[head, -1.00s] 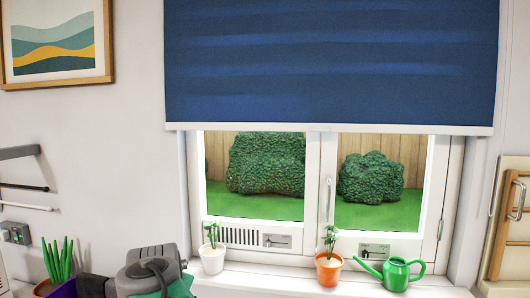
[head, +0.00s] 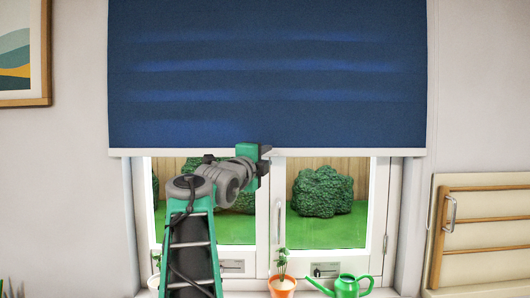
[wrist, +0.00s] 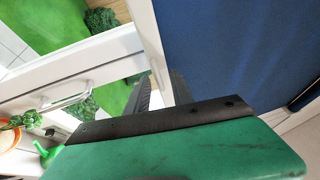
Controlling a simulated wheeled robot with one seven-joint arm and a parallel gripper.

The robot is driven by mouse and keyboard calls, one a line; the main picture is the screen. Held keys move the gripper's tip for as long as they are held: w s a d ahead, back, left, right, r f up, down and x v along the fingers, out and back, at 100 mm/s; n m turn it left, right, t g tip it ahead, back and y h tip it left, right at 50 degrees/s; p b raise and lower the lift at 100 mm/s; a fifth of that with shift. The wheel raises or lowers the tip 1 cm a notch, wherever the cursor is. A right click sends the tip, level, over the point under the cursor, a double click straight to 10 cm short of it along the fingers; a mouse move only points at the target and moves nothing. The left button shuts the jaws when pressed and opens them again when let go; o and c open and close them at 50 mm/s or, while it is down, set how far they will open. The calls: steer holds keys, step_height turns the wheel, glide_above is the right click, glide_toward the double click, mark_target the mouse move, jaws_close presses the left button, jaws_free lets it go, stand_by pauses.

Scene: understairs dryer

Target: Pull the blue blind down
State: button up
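The blue blind (head: 265,75) hangs partway over the window, with a white bar (head: 350,152) along its lower edge. The blind (wrist: 240,45) and its bar (wrist: 150,40) also show in the wrist view. My gripper (head: 266,153) is at this bar, near its middle. In the wrist view the bar runs down between my two dark fingers (wrist: 160,92). I cannot tell whether they press on it. The green gripper body hides part of the bar.
Below the blind are the window frame (head: 277,205) and a sill with a plant in an orange pot (head: 283,287) and a green watering can (head: 345,287). A wooden rack (head: 483,235) is on the right wall. A picture (head: 42,95) hangs left.

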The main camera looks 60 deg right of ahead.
steer(key=shift+d, duration=0.1)
jaws_close()
stand_by(1.4)
